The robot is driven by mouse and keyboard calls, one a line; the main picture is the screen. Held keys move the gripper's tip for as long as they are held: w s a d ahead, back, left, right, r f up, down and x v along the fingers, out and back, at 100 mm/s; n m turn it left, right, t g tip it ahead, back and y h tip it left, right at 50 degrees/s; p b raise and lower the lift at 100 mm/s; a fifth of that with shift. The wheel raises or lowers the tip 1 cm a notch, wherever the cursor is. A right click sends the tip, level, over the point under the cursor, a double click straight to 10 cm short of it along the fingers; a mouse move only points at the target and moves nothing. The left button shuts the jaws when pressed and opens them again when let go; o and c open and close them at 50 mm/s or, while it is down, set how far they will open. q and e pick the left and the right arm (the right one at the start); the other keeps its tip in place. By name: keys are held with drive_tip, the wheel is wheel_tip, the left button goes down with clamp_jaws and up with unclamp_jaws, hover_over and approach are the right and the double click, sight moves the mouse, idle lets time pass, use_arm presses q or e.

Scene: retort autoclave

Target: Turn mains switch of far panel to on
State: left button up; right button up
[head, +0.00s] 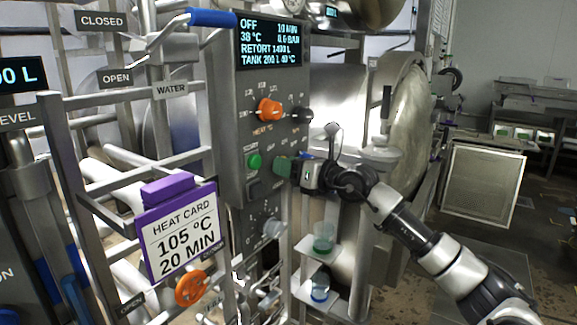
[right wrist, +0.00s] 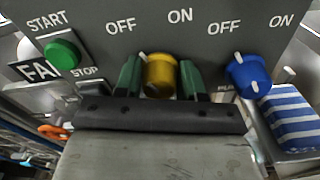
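The far panel (head: 262,90) stands in the middle of the head view, its display reading OFF. In the right wrist view a yellow knob (right wrist: 161,76) sits under OFF and ON labels, its white mark tilted left toward OFF. Any name label below it is hidden by my gripper. My right gripper (right wrist: 160,80) has its green fingers on either side of the yellow knob, with narrow gaps showing; it looks open around it. In the head view my right gripper (head: 285,166) is at the panel and covers the yellow knob. My left gripper is not in view.
A blue knob (right wrist: 248,76) with its own OFF and ON labels is close right of my fingers. A green start button (right wrist: 62,54) is to the left. Orange knob (head: 269,109) sits above. A shelf with beakers (head: 324,240) is below; pipes and heat card (head: 180,235) stand left.

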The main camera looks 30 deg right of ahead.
drive_tip(key=c, duration=0.5)
drive_tip(key=m+p, duration=0.3)
drive_tip(key=m, duration=0.1)
drive_tip(key=shift+r, duration=0.2)
drive_tip(key=m+p, duration=0.6)
drive_tip(key=p, duration=0.3)
drive_tip(key=shift+m, duration=0.3)
drive_tip(key=shift+f+m+p, duration=0.2)
drive_tip(key=shift+m+p, duration=0.5)
drive_tip(key=shift+p, duration=0.35)
